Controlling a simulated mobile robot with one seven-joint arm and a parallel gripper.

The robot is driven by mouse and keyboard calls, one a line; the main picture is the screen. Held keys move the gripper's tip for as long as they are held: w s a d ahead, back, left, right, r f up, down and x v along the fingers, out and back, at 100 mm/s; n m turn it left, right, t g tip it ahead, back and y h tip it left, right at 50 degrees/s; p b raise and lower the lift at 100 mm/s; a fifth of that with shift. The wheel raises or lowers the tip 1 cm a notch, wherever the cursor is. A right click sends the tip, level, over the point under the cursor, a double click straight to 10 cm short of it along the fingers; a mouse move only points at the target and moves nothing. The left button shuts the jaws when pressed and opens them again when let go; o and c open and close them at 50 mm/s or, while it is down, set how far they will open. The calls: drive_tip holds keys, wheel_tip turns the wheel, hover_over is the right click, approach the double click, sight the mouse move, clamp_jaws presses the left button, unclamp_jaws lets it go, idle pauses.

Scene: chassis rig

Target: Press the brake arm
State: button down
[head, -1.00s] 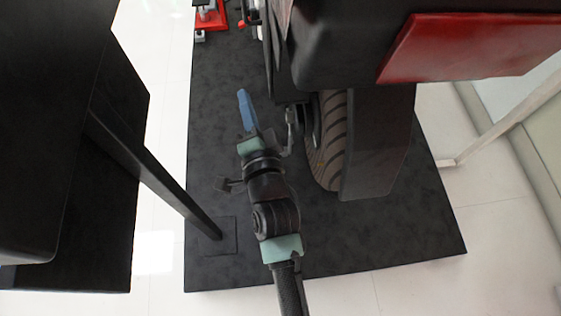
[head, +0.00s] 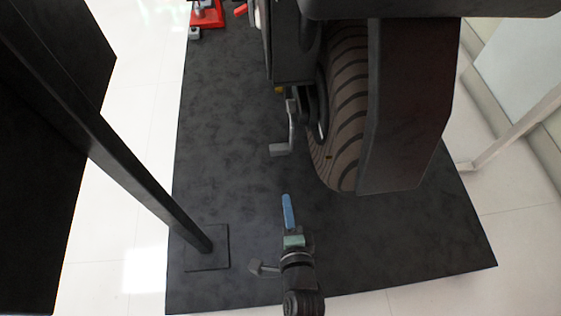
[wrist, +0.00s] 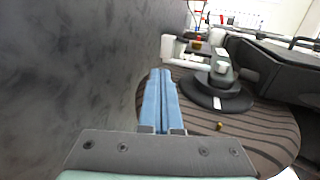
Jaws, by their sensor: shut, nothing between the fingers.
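The brake arm (head: 291,130) is a thin grey lever with a flat pedal at its lower end, beside the tyre in the head view. In the wrist view a pale lever, seemingly the brake arm (wrist: 177,45), shows beyond the fingertips. My gripper (head: 287,197) has blue fingers pressed together with nothing between them. In the head view it sits just below the pedal, pointing up at it, with a gap between. In the wrist view the shut fingers (wrist: 160,75) point toward the wheel area, apart from the lever.
The ribbed tyre (head: 345,110) and a dark panel (head: 405,110) stand to the right of the brake arm. A black post (head: 140,185) rises at the left from the dark platform (head: 220,130). A red stand (head: 207,15) is at the far left.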

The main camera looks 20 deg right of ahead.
sight(279, 153)
drive_tip(key=b+x, duration=0.3)
drive_tip(key=x, duration=0.3)
drive_tip(key=b+x, duration=0.4)
drive_tip(key=x, duration=0.2)
drive_tip(key=shift+w+d+r, duration=0.1)
drive_tip(key=shift+w+d, duration=0.1)
drive_tip(key=shift+w, duration=0.25)
drive_tip(key=shift+w+d+r, duration=0.1)
drive_tip(key=shift+w+r, duration=0.05)
drive_tip(key=shift+w, duration=0.35)
drive_tip(key=shift+w, duration=0.1)
drive_tip(key=x, duration=0.2)
drive_tip(key=shift+w+d, duration=0.1)
drive_tip(key=shift+w, duration=0.15)
drive_tip(key=shift+w+d, duration=0.1)
drive_tip(key=shift+w, duration=0.35)
